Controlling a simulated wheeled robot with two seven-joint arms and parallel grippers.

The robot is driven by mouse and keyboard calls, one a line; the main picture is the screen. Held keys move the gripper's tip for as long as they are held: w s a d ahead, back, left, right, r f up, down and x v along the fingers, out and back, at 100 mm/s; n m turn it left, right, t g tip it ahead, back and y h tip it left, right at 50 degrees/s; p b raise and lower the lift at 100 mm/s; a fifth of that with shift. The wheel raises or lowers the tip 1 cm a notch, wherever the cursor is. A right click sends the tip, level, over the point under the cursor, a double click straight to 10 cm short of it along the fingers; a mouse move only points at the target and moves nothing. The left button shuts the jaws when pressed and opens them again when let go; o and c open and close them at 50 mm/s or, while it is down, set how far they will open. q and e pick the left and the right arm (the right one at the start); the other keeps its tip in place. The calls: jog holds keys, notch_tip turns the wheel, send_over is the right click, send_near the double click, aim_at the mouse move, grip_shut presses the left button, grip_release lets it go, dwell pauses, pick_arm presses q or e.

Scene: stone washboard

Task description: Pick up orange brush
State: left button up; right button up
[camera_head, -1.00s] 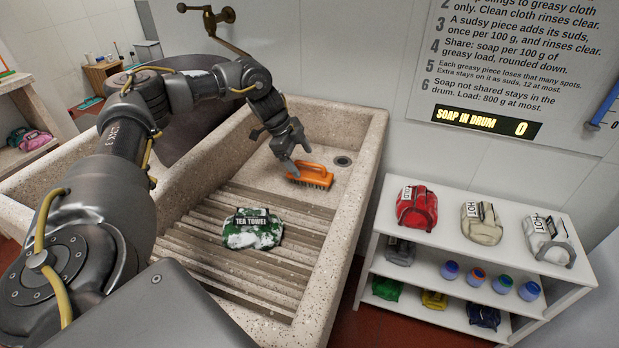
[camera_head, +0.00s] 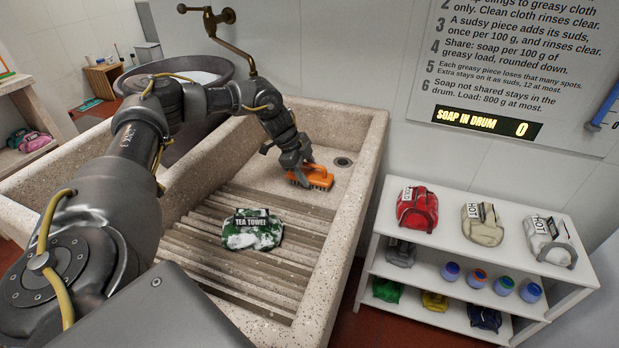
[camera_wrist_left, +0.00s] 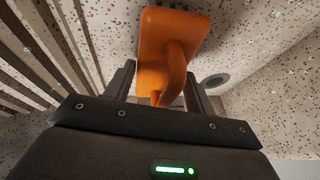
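The orange brush (camera_head: 318,177) has dark bristles and lies at the far end of the stone washboard basin (camera_head: 345,215), left of the drain. My left gripper (camera_head: 304,181) is down at the brush, over its left end. In the left wrist view the brush (camera_wrist_left: 172,45) extends between and beyond the two fingers (camera_wrist_left: 158,95). The fingers stand apart, one on each side of the brush's handle. A gap seems to show beside the handle, so no firm grip is visible. My right gripper is not in view.
A green and white tea towel (camera_head: 252,230) lies on the washboard ridges. A drain (camera_head: 343,162) is right of the brush. A brass tap (camera_head: 225,30) and a dark drum (camera_head: 190,75) are behind my arm. A white shelf (camera_head: 470,255) with cloth bundles and jars stands right.

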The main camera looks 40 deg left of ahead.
aim_at(309, 165)
pick_arm(q)
jog(key=c, duration=0.5)
